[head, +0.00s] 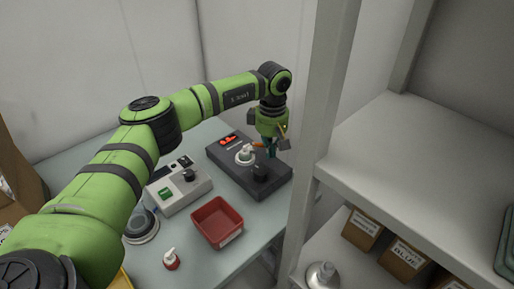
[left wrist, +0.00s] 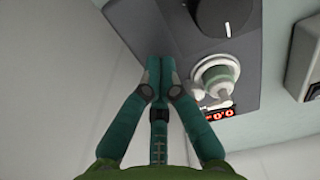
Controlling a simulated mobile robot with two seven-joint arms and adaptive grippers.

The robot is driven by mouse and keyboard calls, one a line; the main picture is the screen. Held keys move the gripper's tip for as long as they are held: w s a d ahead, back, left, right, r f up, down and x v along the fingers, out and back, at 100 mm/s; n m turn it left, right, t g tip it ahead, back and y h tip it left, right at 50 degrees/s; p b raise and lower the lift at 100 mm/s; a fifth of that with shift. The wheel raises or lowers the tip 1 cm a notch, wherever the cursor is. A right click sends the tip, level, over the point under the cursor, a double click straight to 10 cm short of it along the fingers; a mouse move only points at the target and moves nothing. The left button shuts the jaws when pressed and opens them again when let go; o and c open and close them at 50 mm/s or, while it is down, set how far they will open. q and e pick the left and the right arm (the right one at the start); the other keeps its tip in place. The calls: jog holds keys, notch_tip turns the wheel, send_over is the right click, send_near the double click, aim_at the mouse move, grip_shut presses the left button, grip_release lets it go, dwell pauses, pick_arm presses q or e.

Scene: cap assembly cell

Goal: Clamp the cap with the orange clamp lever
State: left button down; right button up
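The dark clamp station (head: 222,152) stands on the table in the head view, with a pale round fixture and cap (head: 245,154) on top. The fixture also shows in the left wrist view (left wrist: 217,80). The orange clamp lever (head: 258,145) points from the fixture toward my left gripper (head: 270,150). I cannot make the lever out in the left wrist view. There, the fingertips of my left gripper (left wrist: 160,62) are together over the station's edge, left of the fixture, with nothing visible between them. Whether they touch the lever is unclear. My right gripper is not in view.
The station carries a black knob (head: 261,171) and a red display (head: 229,139). A grey control box (head: 178,187), a red bin (head: 217,222) and a small red-and-white bottle (head: 171,259) are on the table. A shelf rack (head: 325,130) with cartons stands close on the right.

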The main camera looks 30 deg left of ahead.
pick_arm(q)
jog(key=shift+w, duration=0.15)
jog(key=shift+w+b, duration=0.35)
jog(key=shift+w, duration=0.15)
dwell(0.3)
